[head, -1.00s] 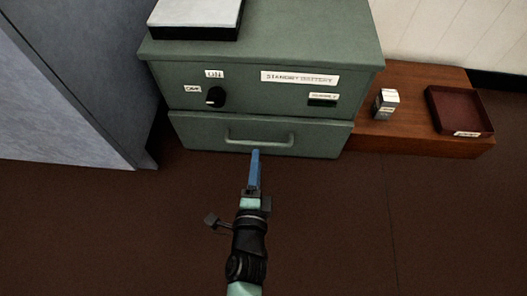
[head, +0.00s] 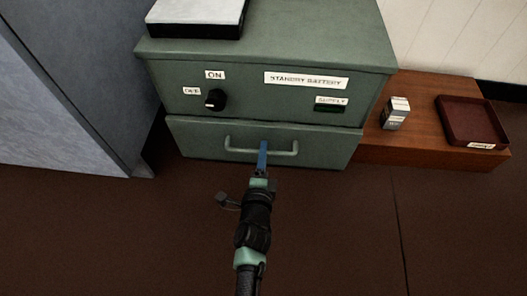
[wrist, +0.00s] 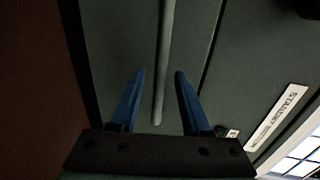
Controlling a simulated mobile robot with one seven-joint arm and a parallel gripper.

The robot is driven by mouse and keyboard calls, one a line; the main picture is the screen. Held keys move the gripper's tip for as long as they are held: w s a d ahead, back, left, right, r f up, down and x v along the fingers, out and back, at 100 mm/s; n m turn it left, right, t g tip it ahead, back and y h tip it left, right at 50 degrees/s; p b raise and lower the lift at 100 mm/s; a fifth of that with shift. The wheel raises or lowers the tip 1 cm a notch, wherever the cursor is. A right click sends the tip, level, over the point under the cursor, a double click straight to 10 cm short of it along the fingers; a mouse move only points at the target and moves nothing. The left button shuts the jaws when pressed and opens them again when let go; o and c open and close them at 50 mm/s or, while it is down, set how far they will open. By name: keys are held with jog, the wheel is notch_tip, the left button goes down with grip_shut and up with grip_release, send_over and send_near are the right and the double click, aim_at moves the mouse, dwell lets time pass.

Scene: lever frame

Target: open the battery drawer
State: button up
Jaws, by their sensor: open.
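The battery drawer (head: 205,140) is the lower front of a green cabinet labelled STANDBY BATTERY, and it looks shut. Its bar handle (head: 232,151) runs across the front. My gripper (head: 263,147) is at the right half of the handle in the head view. In the wrist view my gripper (wrist: 155,95) is open, with one blue finger on each side of the handle bar (wrist: 166,60). The bar lies between the fingers with a gap to each. I cannot tell how deep the bar sits between them.
A black knob (head: 215,99) sits between ON and OFF labels above the drawer. A white-topped box (head: 196,15) lies on the cabinet. A wooden bench (head: 430,145) at the right holds a small carton (head: 395,113) and a dark red tray (head: 474,120). A grey cabinet (head: 60,100) stands left. The floor in front is clear.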

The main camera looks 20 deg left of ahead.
jog(key=shift+x, duration=0.8)
grip_shut()
dwell(1.0)
